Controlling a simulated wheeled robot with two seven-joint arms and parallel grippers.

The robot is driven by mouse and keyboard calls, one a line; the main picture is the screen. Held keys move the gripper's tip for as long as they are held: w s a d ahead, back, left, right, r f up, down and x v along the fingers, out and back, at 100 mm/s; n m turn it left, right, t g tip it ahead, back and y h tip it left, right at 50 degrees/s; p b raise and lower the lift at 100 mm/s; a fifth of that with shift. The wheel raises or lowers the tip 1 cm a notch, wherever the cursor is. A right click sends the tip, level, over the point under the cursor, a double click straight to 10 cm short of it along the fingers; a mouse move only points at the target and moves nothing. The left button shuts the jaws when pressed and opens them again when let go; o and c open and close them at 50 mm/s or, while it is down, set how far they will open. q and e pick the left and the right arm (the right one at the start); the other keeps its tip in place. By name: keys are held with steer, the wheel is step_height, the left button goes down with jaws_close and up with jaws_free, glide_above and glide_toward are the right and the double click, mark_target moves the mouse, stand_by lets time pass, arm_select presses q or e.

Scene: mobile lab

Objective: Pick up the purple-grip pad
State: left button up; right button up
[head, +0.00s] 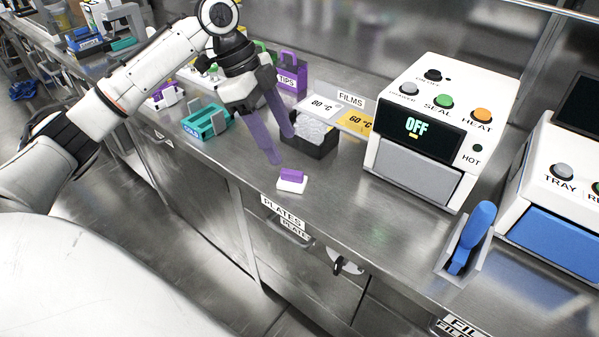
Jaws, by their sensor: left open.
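The purple-grip pad (291,185) is a small white block with a purple grip on top. It lies on the steel counter (225,163) near the front edge, above the PLATES label. My left gripper (281,149) is open and empty, its purple fingers pointing down. In the picture its fingertips are just above and left of the pad, apart from it. The exact height of the fingers over the counter is hard to tell. My right gripper is out of view.
A dark bin (318,146) of clear films stands close behind the pad. A teal COLD holder (206,122) is to the left, a purple TIPS box (291,76) behind. A white sealer (437,130) and a blue-handled tool (474,238) are to the right. Counter right of the pad is clear.

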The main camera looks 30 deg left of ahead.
mark_target(290, 171)
arm_select(q)
steer(key=x, duration=0.3)
steer(key=shift+s+d+f, duration=0.15)
steer(key=shift+s+f, duration=0.15)
steer(key=shift+f, duration=0.1)
steer(key=x, duration=0.4)
steer(key=shift+s+a+f+b, duration=0.15)
steer(key=shift+a+f+b, duration=0.15)
steer(key=shift+a+f, duration=0.05)
steer(key=shift+d+f, duration=0.2)
steer(key=shift+f, duration=0.25)
steer(key=c, duration=1.2)
steer(key=shift+r+p, duration=0.5)
steer(key=shift+r, duration=4.55)
